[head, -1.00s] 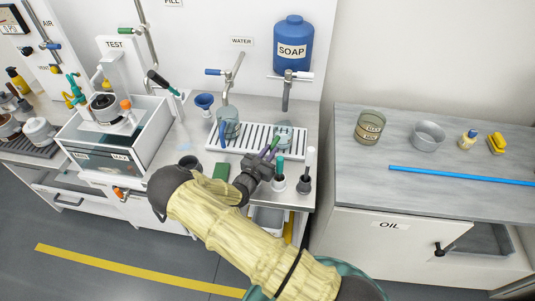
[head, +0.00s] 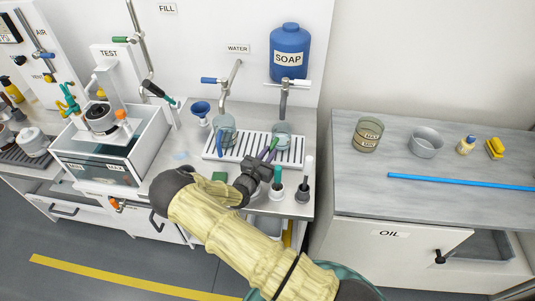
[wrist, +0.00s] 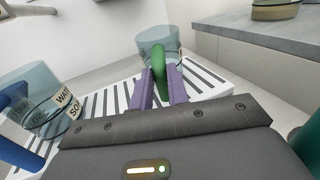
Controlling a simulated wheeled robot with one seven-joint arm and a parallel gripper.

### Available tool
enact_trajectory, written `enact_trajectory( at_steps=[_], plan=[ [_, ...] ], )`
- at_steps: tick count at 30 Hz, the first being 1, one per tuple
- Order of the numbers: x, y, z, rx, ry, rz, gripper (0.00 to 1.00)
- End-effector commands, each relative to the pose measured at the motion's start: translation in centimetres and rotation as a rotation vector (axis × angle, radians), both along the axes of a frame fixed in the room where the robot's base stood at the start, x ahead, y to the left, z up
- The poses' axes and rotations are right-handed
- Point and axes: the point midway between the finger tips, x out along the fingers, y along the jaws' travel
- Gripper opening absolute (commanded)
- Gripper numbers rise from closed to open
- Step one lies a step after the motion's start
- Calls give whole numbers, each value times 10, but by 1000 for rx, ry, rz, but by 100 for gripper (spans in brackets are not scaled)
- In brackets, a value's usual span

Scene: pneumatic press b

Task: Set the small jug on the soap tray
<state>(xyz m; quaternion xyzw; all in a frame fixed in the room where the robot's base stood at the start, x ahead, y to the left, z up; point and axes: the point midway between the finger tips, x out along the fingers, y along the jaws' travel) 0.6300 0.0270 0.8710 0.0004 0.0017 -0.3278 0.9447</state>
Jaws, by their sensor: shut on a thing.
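The small jug (head: 281,130) is clear glass with a green handle, and it stands upright at the right part of the white slatted tray (head: 210,151), below the soap tap. The jug's body also shows in the wrist view (wrist: 152,40), past the handle. My gripper (head: 270,151) has purple fingers, and in the wrist view (wrist: 160,85) they are shut on the green handle (wrist: 159,62) from both sides. I cannot tell whether the jug's base touches the slats.
A larger jug (head: 225,128) with a blue handle stands on the tray's left part. The blue soap tank (head: 290,40) and its tap (head: 284,97) are above the small jug. A water tank (head: 115,150) is at left.

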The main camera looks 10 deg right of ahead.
Motion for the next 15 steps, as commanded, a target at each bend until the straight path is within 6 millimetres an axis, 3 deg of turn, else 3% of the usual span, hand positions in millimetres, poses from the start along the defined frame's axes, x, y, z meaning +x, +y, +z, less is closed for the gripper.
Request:
enact_trajectory(
  at_steps=[15],
  plan=[
    [-4,5,1,-1,-1,2,0]
  ],
)
